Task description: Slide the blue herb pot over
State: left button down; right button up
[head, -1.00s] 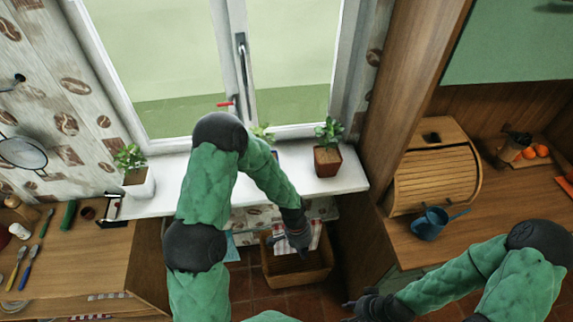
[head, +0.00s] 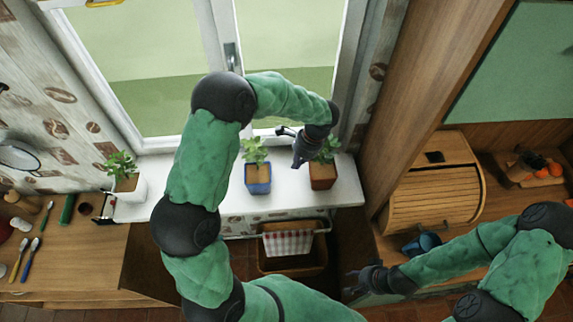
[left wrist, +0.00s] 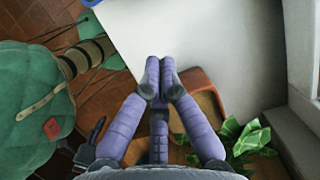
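The blue herb pot (head: 258,186) stands upright on the white windowsill (head: 225,199), with a leafy green plant in it. A sliver of blue (left wrist: 91,2), probably its rim, shows at the top edge of the left wrist view. My left gripper (head: 297,164) hangs over the sill to the right of the blue pot, apart from it, beside the terracotta pot (head: 322,182). In the left wrist view its fingertips (left wrist: 158,76) are together with nothing visible between them; the terracotta pot (left wrist: 202,88) lies just beyond them. My right gripper (head: 352,284) is low at the right, away from the sill.
A white pot (head: 129,190) with a plant stands at the sill's left end. Bare sill lies between it and the blue pot. The window frame is behind. Below the sill hangs a checked cloth (head: 288,243). A roll-top bread box (head: 435,190) stands on the right counter.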

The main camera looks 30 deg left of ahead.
pick_arm(q)
jog(key=x, duration=0.9)
jog(key=shift+s, duration=0.3)
jog(key=a, duration=0.1)
jog(key=s+a, duration=0.1)
jog(key=shift+s+a+f, duration=0.2)
jog(key=shift+a+f, duration=0.1)
jog(key=shift+f, duration=0.05)
jog(key=shift+s+a, duration=0.35)
jog(key=shift+a, duration=0.1)
jog(key=shift+a, duration=0.1)
jog(key=s+a, duration=0.5)
jog(key=a, duration=0.3)
jog(key=s+a, duration=0.5)
jog(key=a, duration=0.3)
jog(key=s+a+b, duration=0.1)
jog(key=s+a, duration=0.4)
jog(key=a, duration=0.3)
jog(key=shift+a, duration=0.1)
jog(key=shift+w, duration=0.1)
